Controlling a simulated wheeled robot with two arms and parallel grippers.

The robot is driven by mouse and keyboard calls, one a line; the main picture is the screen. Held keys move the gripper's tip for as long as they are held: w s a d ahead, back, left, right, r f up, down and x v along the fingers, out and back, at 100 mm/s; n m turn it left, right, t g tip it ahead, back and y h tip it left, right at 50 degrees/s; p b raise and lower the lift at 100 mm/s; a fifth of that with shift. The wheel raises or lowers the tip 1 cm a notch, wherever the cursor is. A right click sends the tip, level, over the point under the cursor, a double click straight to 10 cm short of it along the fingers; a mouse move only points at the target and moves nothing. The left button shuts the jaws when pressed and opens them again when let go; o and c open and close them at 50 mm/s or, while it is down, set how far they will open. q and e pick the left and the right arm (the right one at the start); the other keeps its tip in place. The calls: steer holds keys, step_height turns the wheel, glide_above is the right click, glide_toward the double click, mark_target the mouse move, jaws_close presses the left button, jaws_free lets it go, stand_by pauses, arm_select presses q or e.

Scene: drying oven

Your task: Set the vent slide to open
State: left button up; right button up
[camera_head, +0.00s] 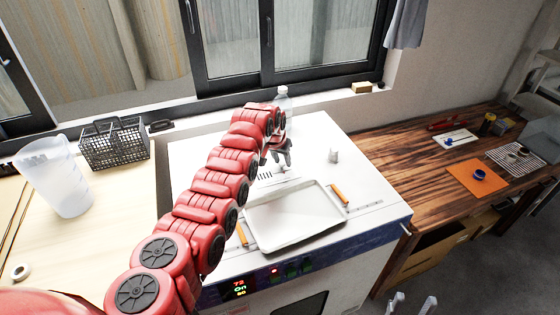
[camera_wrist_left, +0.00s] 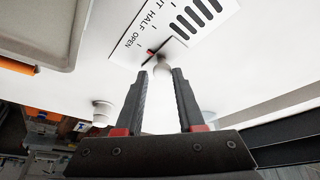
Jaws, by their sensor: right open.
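The vent slide's label plate (camera_wrist_left: 178,25) reads HALF and OPEN in the left wrist view, with dark vent slots beside it. A red mark (camera_wrist_left: 150,52) on the slide lies nearest the word OPEN. In the head view my left gripper (camera_head: 279,157) is low over the back of the white oven top, hiding the slide. My right gripper (camera_head: 412,303) is open and empty at the bottom edge.
A metal tray (camera_head: 295,217) lies on the oven top (camera_head: 375,208) between orange handles. A small white cylinder (camera_head: 333,156) and a clear bottle (camera_head: 282,96) stand near. A wire basket (camera_head: 115,146) and a plastic jug (camera_head: 57,178) are at left, a wooden bench (camera_head: 400,150) at right.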

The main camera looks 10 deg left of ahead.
arm_select(q)
steer(key=shift+o, duration=1.2)
steer(key=shift+w+d, duration=0.1)
steer(key=shift+d, duration=0.05)
steer(key=shift+r, duration=0.15)
steer(key=shift+s+a+r+b, duration=0.2)
steer(key=shift+r+b, duration=0.25)
steer(key=shift+r, duration=0.05)
steer(key=b+v, duration=0.3)
steer(key=v, duration=1.3)
steer(key=shift+d, duration=0.2)
steer(key=shift+s, duration=0.1)
